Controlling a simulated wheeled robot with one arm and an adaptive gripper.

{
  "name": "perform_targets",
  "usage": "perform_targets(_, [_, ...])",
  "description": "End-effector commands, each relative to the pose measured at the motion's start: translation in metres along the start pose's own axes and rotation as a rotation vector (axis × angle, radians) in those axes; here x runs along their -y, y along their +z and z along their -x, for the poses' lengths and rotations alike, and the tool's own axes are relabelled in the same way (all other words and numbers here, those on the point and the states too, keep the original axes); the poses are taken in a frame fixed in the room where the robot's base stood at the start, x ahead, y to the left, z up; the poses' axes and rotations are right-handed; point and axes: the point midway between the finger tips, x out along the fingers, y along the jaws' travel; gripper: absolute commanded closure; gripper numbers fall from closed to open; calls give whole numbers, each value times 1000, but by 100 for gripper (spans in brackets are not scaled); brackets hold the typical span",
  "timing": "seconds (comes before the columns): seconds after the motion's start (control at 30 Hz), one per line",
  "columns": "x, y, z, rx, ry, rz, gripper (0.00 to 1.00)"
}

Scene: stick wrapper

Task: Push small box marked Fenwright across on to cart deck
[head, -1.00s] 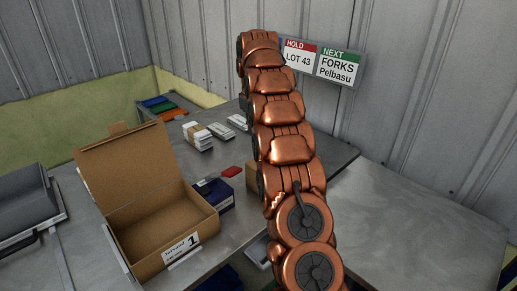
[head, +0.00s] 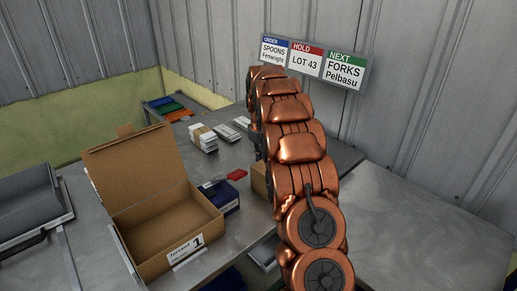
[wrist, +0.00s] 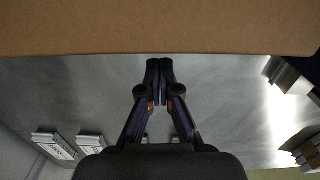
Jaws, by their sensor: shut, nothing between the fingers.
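A plain brown box (head: 259,179) stands on the table, mostly hidden behind my arm in the head view. No Fenwright marking is readable on it. In the wrist view a brown cardboard face (wrist: 160,28) fills the top. My gripper (wrist: 159,64) is shut and empty, its tips close to that face's lower edge; I cannot tell whether they touch. A bare grey surface (head: 430,225) at the right, likely the cart deck, lies beside the table (head: 226,240).
An open cardboard carton (head: 160,237) marked 1 stands at left, with a blue box (head: 220,197) and a red item (head: 237,174) near it. White packets (head: 203,139) lie farther back. A wall sign (head: 275,50) reads Spoons Fenwright. The right surface is clear.

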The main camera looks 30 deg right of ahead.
Motion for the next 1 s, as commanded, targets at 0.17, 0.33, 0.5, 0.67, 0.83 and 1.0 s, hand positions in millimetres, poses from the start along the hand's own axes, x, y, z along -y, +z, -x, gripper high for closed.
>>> perform_targets(0.17, [1,16,2,2,-1,-1,100])
perform_targets(0.33, [0,26,2,1,0,0,100])
perform_targets(0.5, [0,31,0,2,0,0,100])
perform_targets(0.67, [0,32,0,1,0,1,100])
perform_targets(0.83, [0,32,1,1,0,1,100])
perform_targets(1.0, [0,35,0,1,0,0,100])
